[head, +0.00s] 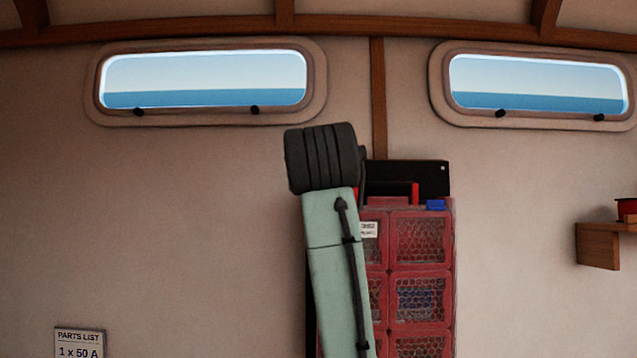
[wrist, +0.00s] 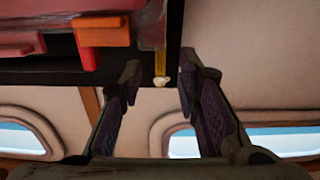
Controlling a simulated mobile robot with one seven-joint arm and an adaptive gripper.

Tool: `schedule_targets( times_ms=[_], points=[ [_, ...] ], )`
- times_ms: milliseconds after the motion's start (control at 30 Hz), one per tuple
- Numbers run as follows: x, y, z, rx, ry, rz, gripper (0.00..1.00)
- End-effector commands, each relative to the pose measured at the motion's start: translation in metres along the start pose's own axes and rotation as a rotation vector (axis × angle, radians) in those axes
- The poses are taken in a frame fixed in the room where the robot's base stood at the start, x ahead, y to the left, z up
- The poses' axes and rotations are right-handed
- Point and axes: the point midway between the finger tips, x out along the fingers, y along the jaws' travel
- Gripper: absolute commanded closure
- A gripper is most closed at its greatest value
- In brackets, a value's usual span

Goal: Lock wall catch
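A red organiser cabinet (head: 453,270) with mesh-fronted compartments stands against the wall in the head view, partly behind my pale green arm. A small blue piece (head: 436,204) and an upright red piece (head: 415,192) are at its top. The wrist view is upside down. There, my gripper (wrist: 160,72) is open, its two dark fingers apart. A thin yellow piece with a pale tip (wrist: 161,80) shows in the gap; I cannot tell whether it touches them. An orange block (wrist: 102,32) with a red tab is left of the fingers. I cannot tell which piece is the catch. The head view hides my gripper.
A black panel (head: 425,176) rises behind the cabinet top. Two windows (head: 205,80) sit above under a wooden beam. A wooden shelf (head: 598,246) juts out at the right. A parts list sign (head: 79,342) is at the lower left.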

Motion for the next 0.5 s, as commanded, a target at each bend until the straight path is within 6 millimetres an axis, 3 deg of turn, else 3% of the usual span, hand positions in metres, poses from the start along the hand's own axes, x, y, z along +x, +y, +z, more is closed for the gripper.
schedule_targets(
  times_ms=[300,500],
  points=[
    [-0.069,0.0,-0.001,0.0,0.005,-0.001,0.7],
    [-0.093,0.0,-0.001,0.0,0.003,0.0,0.7]
  ],
)
